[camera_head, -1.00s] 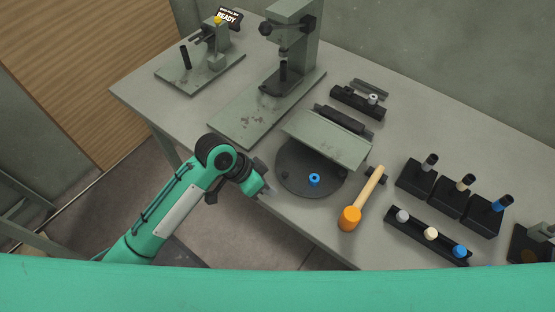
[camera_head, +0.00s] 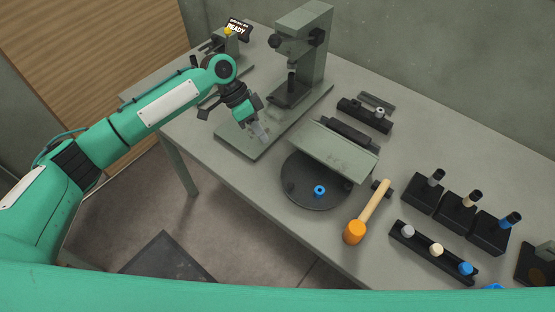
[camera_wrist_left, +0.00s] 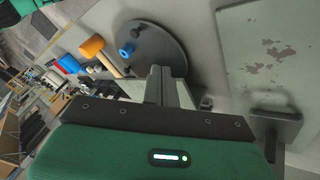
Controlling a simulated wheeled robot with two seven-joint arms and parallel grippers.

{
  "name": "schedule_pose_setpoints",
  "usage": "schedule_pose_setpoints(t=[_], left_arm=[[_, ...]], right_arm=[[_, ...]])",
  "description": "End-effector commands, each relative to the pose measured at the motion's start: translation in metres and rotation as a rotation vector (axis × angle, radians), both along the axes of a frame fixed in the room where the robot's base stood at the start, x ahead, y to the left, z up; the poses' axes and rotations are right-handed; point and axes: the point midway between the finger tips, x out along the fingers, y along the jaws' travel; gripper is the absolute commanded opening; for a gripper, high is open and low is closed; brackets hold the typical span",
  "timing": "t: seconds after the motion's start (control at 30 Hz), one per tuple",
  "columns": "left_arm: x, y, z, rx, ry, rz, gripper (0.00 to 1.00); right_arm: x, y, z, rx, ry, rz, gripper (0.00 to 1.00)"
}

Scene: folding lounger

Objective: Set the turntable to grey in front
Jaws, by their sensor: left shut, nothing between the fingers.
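The turntable is a dark round disc (camera_head: 312,203) near the table's front edge, partly under a tilted grey-green plate (camera_head: 334,149). A blue ring-shaped piece (camera_head: 320,190) sits at the disc's front; dark pegs stand elsewhere on it, and no grey piece shows on it. The disc (camera_wrist_left: 168,42) and blue piece (camera_wrist_left: 126,50) also show in the left wrist view. My left gripper (camera_head: 262,137) is shut and empty, above the press base, left of and behind the disc, apart from it. My right gripper is not in view.
An orange mallet (camera_head: 355,231) lies right of the disc. A press (camera_head: 304,50) stands behind. A rack (camera_head: 423,249) holds grey, cream and blue knobs. Several black blocks (camera_head: 460,210) with coloured-tipped handles stand at right. A sign reading READY (camera_head: 238,28) stands at the back left.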

Motion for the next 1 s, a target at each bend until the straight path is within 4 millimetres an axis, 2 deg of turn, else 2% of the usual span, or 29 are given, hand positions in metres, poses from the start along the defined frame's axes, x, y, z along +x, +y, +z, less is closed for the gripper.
schedule_pose_setpoints(t=[0.17, 0.5, 0.73, 1.0], left_arm=[[-0.008, -0.012, -0.018, 0.0, 0.003, -0.003, 0.0], [-0.026, -0.048, -0.078, 0.0, 0.003, -0.002, 0.0], [-0.052, -0.058, -0.085, 0.001, 0.0, -0.001, 0.0], [-0.061, -0.062, -0.09, 0.0, 0.0, 0.0, 0.0]], right_arm=[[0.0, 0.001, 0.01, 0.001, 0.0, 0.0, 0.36], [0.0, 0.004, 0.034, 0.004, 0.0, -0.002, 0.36], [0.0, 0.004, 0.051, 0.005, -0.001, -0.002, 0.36], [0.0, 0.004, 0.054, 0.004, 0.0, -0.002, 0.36]])
